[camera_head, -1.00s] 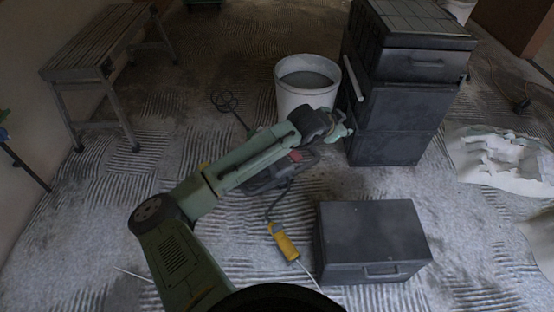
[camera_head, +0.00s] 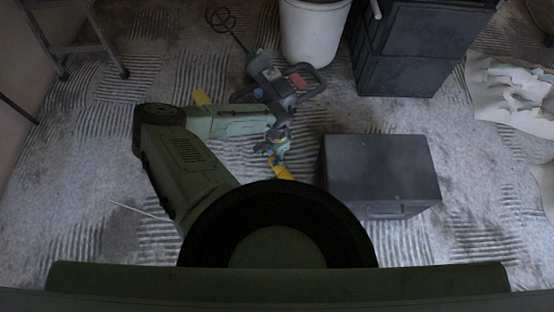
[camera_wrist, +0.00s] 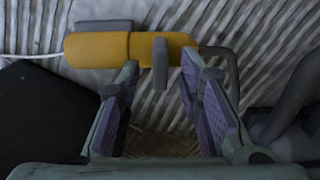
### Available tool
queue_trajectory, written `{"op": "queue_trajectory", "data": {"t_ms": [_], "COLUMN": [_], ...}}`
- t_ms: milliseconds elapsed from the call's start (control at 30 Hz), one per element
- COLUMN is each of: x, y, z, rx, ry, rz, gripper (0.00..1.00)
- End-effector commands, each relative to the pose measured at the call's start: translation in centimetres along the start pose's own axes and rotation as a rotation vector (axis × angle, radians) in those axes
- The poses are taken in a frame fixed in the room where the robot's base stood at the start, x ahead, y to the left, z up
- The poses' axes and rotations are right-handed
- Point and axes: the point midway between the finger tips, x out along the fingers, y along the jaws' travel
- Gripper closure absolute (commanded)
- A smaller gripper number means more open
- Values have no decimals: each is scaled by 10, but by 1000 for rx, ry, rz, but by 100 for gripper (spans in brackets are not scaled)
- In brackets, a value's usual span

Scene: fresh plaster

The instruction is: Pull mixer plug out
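The yellow plug connector (camera_wrist: 95,48) lies across the top of the wrist view, with a white cable at its left end and a dark cable at its right end. A grey tab (camera_wrist: 160,62) sticks out from it. My gripper (camera_wrist: 160,68) is open and empty, its fingertips close to the connector's right part; I cannot tell whether they touch it. In the head view my gripper (camera_head: 279,158) hangs just above the yellow connector (camera_head: 283,173), whose lower end is hidden by my own body. The mixer (camera_head: 275,85) lies behind my gripper.
A dark case (camera_head: 380,170) stands close to the right of the connector. A white bucket (camera_head: 312,35) and stacked dark cases (camera_head: 405,60) are behind. Crumpled pale sheet (camera_head: 510,90) lies far right. Ridged floor at left is mostly clear.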

Motion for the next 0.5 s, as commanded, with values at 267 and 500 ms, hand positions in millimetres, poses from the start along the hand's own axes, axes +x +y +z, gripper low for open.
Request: {"op": "queue_trajectory", "data": {"t_ms": [267, 500], "x": [35, 39], "y": [0, 0], "z": [-1, -1], "rx": [1, 1], "ry": [1, 2], "rz": [-1, -1], "gripper": [67, 67]}}
